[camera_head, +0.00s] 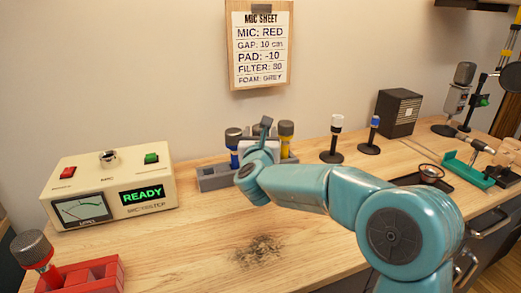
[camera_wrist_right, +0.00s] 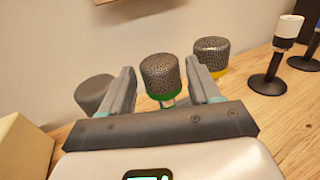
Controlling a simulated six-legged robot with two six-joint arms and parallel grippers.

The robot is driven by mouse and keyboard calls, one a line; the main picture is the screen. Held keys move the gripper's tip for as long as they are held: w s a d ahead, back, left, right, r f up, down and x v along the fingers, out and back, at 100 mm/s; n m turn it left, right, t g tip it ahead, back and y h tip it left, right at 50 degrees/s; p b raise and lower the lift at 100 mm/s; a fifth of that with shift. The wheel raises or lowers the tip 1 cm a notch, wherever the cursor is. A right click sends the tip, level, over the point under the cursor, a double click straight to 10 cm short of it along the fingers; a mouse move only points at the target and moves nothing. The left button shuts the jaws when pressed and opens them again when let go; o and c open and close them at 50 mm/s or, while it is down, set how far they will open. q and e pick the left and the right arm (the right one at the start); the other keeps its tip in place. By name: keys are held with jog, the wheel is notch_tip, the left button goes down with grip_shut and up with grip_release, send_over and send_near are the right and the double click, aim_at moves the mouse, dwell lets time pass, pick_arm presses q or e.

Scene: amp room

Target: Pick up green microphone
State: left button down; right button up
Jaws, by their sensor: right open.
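The green microphone (camera_wrist_right: 161,76), with a dark mesh head and a green collar, stands between the two fingers of my right gripper (camera_wrist_right: 158,82) in the wrist view. The fingers are open, one on each side of it, with a gap visible on the left; contact on the right side is hard to tell. In the head view my right gripper (camera_head: 263,133) is over the grey rack (camera_head: 212,180) and hides the green microphone. My left gripper is not in view.
A blue microphone (camera_head: 233,143) and a yellow microphone (camera_head: 286,133) flank the gripper closely in the rack. A meter box (camera_head: 105,185) reading READY and a red holder (camera_head: 100,274) with a microphone are at left.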

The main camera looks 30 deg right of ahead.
jog(key=x, duration=0.3)
jog(key=shift+w+d+p, duration=0.1)
jog(key=shift+w+p, duration=0.15)
jog(key=shift+p, duration=0.05)
jog(key=shift+s, duration=0.1)
grip_shut()
jog(key=shift+r, duration=0.1)
notch_tip(320, 180, up, 20)
jog(key=p, duration=0.6)
